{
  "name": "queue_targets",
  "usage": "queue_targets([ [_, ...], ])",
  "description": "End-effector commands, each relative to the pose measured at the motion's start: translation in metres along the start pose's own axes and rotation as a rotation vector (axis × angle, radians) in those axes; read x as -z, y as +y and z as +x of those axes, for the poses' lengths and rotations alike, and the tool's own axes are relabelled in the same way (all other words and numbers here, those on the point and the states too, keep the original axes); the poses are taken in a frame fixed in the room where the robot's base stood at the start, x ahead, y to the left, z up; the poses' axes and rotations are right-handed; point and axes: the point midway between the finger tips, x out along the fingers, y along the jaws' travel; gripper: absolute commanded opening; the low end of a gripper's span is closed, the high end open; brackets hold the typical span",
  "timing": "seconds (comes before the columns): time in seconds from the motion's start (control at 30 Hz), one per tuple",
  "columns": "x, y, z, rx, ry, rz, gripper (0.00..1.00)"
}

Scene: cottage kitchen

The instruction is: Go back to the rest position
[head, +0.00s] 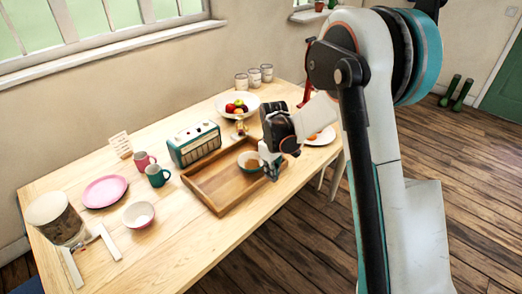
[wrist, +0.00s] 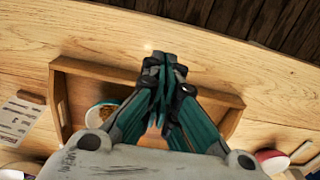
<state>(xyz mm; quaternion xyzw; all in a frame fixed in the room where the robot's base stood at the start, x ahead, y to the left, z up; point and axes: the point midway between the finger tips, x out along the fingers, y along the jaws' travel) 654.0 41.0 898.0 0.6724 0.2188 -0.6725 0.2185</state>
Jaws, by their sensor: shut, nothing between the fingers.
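My gripper (head: 271,174) is at the front right part of the wooden tray (head: 212,203) on the table, beside a small bowl (head: 246,163) that stands in the tray. In the wrist view my gripper (wrist: 166,62) has its fingers together with nothing between them. Its tips overlap the tray's edge (wrist: 95,68) in that view. The bowl (wrist: 92,116) shows left of the fingers, partly hidden by the gripper body. I cannot tell how high the tips are above the tray.
A teal toaster (head: 194,143) stands behind the tray, with a fruit bowl (head: 222,106) farther back. A plate (head: 326,137) lies to the right. Mugs (head: 156,175), a pink plate (head: 104,191) and a red-white bowl (head: 138,215) stand left. The table's front strip is clear.

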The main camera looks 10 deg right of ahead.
Motion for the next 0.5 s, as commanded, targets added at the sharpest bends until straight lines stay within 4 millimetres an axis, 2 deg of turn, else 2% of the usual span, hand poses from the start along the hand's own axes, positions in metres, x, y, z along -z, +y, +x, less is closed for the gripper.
queue_targets([
  [0.13,-0.001,0.0,-0.003,-0.001,0.002,0.002,0.0],
  [0.23,-0.005,-0.002,-0.015,-0.008,0.013,0.016,0.0],
  [0.37,-0.017,-0.006,-0.049,-0.029,0.047,0.056,0.0],
  [0.5,-0.036,-0.014,-0.091,-0.056,0.098,0.115,0.0],
])
